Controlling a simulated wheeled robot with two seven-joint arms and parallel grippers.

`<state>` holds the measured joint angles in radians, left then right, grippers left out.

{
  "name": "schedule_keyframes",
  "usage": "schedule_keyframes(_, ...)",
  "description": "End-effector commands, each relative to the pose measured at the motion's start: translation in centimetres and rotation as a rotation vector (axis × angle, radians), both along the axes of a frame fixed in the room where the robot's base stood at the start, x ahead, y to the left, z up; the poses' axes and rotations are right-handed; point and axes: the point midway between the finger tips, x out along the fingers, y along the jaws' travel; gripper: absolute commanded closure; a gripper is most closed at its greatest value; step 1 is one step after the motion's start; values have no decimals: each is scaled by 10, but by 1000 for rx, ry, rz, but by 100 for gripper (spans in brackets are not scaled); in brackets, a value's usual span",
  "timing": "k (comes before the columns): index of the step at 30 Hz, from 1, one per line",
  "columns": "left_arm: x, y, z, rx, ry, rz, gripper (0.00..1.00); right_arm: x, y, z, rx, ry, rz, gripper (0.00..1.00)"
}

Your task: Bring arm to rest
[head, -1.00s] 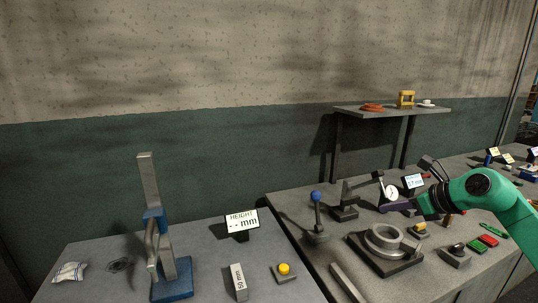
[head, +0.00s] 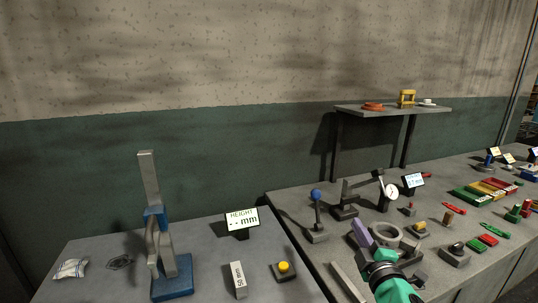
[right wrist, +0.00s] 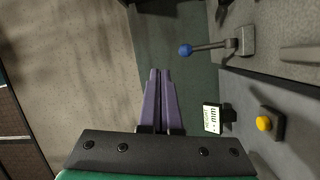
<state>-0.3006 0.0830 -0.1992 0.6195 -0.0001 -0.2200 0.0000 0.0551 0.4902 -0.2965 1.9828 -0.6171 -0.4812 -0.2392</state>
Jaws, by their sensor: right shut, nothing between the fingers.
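My right gripper (head: 366,236) shows in the head view low over the right bench, in front of the ring-shaped casting (head: 410,241). Its purple fingers also show in the right wrist view (right wrist: 159,76), pressed together with nothing between them. The green arm comes in from the bottom edge of the head view and hides part of the casting and its fixture. My left gripper is in neither view.
A blue-knobbed lever (head: 316,208) and a dial gauge stand (head: 345,211) stand behind the gripper. A height gauge (head: 172,278), a 50 mm block (head: 238,279) and a yellow button (head: 284,268) are on the left bench. A shelf (head: 390,111) is above.

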Motion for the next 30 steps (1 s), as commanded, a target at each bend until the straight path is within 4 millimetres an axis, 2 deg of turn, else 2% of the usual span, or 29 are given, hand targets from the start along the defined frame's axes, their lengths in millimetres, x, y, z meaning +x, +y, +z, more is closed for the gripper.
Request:
schedule_keyframes(1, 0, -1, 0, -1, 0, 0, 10, -19, -14, -39, 177, 136, -88, 100)
schedule_keyframes(3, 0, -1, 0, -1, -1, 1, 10, -50, -30, -93, 388, 328, -212, 100)
schedule_keyframes(6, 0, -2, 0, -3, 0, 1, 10, -97, -37, -150, 590, 551, -347, 100)
schedule_keyframes(7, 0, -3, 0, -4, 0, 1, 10, -109, -37, -162, 634, 604, -378, 100)
schedule_keyframes(9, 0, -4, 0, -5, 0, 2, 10, -137, -35, -186, 715, 714, -441, 100)
schedule_keyframes(12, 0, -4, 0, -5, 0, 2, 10, -172, -31, -210, 804, 847, -514, 100)
schedule_keyframes(15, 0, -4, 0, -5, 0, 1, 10, -206, -24, -228, 874, 968, -578, 100)
schedule_keyframes(21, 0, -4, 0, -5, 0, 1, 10, -275, -8, -251, 991, 1202, -699, 100)
schedule_keyframes(24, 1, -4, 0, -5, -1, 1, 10, -265, -8, -287, 978, 1210, -706, 100)
schedule_keyframes(30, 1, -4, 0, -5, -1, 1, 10, -262, -7, -359, 963, 1238, -719, 100)
